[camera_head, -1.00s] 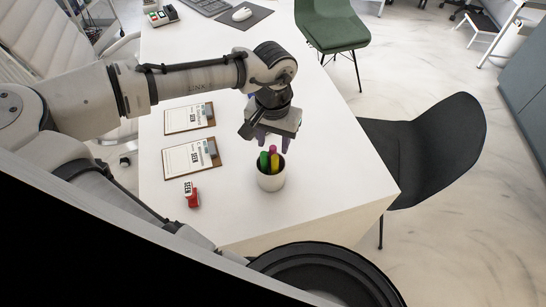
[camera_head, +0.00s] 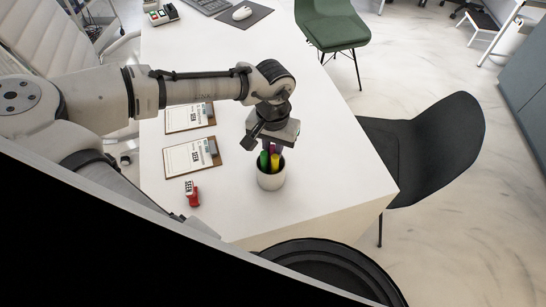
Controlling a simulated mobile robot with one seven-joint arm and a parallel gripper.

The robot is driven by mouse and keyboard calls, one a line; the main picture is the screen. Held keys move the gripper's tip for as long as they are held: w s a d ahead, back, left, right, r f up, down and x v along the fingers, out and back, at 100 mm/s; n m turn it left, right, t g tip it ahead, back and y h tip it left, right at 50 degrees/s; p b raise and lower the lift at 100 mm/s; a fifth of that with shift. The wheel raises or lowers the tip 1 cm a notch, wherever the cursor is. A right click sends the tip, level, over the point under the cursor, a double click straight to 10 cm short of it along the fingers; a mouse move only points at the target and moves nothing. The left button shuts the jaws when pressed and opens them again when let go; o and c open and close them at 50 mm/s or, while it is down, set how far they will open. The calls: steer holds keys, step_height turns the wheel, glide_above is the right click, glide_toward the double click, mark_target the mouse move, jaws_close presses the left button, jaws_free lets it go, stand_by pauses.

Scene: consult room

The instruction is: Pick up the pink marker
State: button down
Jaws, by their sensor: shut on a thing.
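A white cup (camera_head: 271,181) stands on the desk near its right front part and holds several markers. A green marker (camera_head: 264,160) and a yellow marker (camera_head: 275,162) show above its rim. The pink marker (camera_head: 274,149) stands at the back of the group, and only a little of its top shows under my gripper. My gripper (camera_head: 270,147) points down right above the cup and is shut on the pink marker, which is still in the cup. My gripper's fingertips are partly hidden by the markers.
Two clipboards (camera_head: 191,158) and a red stamp (camera_head: 192,194) lie left of the cup on the white desk (camera_head: 235,210). A keyboard and mouse (camera_head: 242,13) are at the back. A black chair (camera_head: 430,150) stands at the right. The desk around the cup is clear.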

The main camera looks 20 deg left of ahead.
step_height(320, 180, up, 17)
steer(key=b, duration=0.4)
steer(key=shift+r+b, duration=0.15)
steer(key=shift+b, duration=0.15)
stand_by(0.3)
